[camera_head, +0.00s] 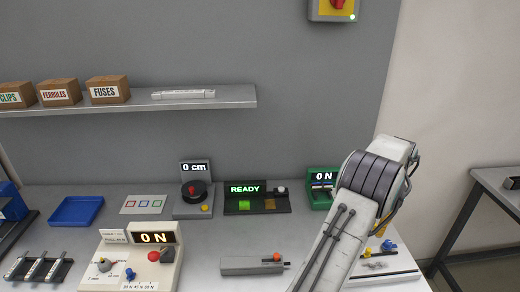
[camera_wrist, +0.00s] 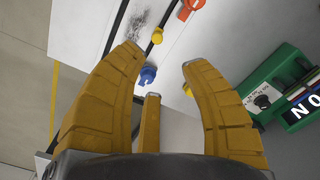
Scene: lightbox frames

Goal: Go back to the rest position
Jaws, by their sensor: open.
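My gripper shows in the wrist view as yellow ribbed fingers (camera_wrist: 158,62), spread apart with nothing between them. It points down over the right end of the workbench. In the head view my arm rises at the right, and its bulky joint hides my gripper. In the wrist view a blue knob (camera_wrist: 147,75), a yellow knob (camera_wrist: 157,36) and an orange-red part (camera_wrist: 188,8) lie beyond the fingertips. A green device (camera_wrist: 285,85) with an "ON" display is right of the fingers; it also shows in the head view (camera_head: 316,198), partly hidden by my arm.
The grey bench (camera_head: 215,240) holds a "READY" panel (camera_head: 257,198), a "0 cm" device (camera_head: 193,200), a beige "ON" box (camera_head: 135,260), a grey block (camera_head: 250,265) and a blue tray (camera_head: 76,211). A shelf (camera_head: 225,97) with boxes is above. Another table (camera_head: 495,185) stands right.

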